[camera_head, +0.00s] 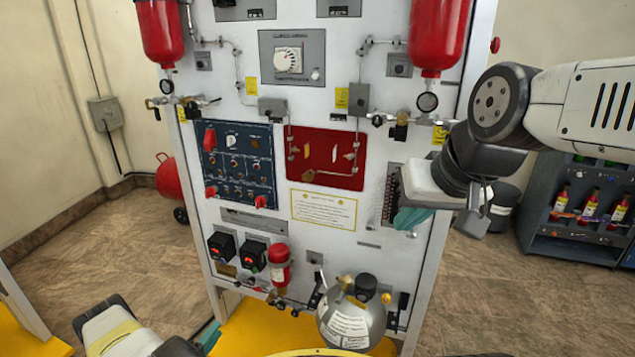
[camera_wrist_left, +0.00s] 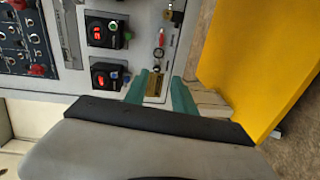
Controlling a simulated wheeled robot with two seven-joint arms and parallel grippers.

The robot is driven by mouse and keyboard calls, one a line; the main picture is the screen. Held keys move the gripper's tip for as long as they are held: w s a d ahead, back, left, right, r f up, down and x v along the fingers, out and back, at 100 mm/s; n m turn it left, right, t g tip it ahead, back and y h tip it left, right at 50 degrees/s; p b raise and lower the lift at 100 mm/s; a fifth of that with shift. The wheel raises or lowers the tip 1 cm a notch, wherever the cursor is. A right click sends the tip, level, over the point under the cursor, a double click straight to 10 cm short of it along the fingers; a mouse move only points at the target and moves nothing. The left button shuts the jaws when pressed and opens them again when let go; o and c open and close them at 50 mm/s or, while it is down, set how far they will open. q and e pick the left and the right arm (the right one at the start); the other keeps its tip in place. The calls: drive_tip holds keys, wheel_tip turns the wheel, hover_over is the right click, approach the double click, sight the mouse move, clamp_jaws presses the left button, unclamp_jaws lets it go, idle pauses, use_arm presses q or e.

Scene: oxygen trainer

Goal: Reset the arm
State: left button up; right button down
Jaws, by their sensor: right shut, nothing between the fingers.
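My right arm reaches in from the right in the head view. Its gripper (camera_head: 410,218), with teal fingers, is shut and empty in front of the lower right part of the white panel (camera_head: 270,190), beside a dark slotted strip (camera_head: 391,195). My left arm comes in at the bottom left, and its gripper (camera_head: 207,336) is low by the panel's left foot, mostly cut off or hidden. In the left wrist view the two teal fingers of the left gripper (camera_wrist_left: 160,90) stand apart with nothing between them, in front of the panel's lower edge.
A grey cylinder (camera_head: 350,318) stands at the panel's front on a yellow base (camera_head: 245,335). Two red tanks (camera_head: 437,35) hang at the top. A dark shelf with bottles (camera_head: 575,240) is at right.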

use_arm(q)
drive_tip(key=w+a+r+m+g+y, duration=0.15)
drive_tip(key=w+a+r, duration=0.25)
drive_tip(key=w+r, duration=0.45)
drive_tip(key=w+a+r+m+g+y, duration=0.1)
drive_tip(key=w+a+r+m+y, duration=0.2)
drive_tip(key=w+r, duration=0.5)
drive_tip(key=w+d+r+m+g+y, duration=0.1)
drive_tip(key=d+r+m+g+y, duration=0.15)
drive_tip(key=r, duration=2.55)
drive_tip(key=s+d+r+m+g, duration=0.2)
drive_tip(key=s+d+r+m, duration=0.1)
drive_tip(key=s+d+r, duration=1.05)
drive_tip(key=s+d+r+m+g+h, duration=0.1)
drive_tip(key=s+d, duration=0.4)
drive_tip(key=s, duration=0.8)
drive_tip(key=s+d+r+m+g+h, duration=0.2)
drive_tip(key=s+d, duration=0.4)
drive_tip(key=s, duration=0.7)
drive_tip(key=shift+d+r+m+h, duration=0.2)
drive_tip(key=shift+r+m+h, duration=0.1)
drive_tip(key=shift+r+m, duration=0.25)
